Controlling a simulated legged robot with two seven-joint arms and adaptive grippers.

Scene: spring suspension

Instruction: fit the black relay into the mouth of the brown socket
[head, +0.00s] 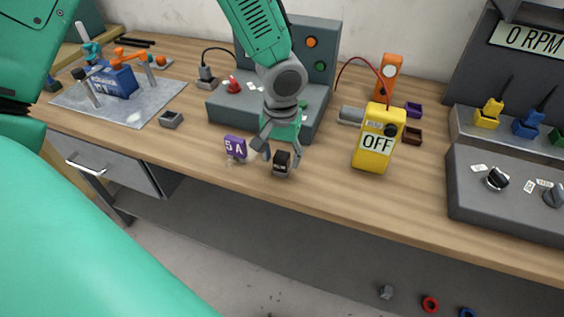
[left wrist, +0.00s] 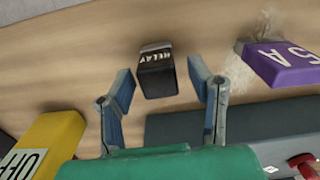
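The black relay (head: 281,163) stands on the wooden table near its front edge. In the left wrist view the relay (left wrist: 157,76) shows its lettered face between and just ahead of my finger tips. My left gripper (head: 281,156) is open above and around it, one finger to each side; in the left wrist view the gripper (left wrist: 161,82) shows clear gaps on both sides of the relay. The brown socket (head: 412,136) sits to the right, behind the yellow meter, and is not in the left wrist view. My right gripper is not in view.
A purple 5 A block (head: 235,147) stands close left of the relay. A yellow meter (head: 375,145) reading OFF stands between the relay and the brown socket. A grey panel box (head: 318,98) is behind my gripper. A purple socket (head: 413,110) is behind the brown one.

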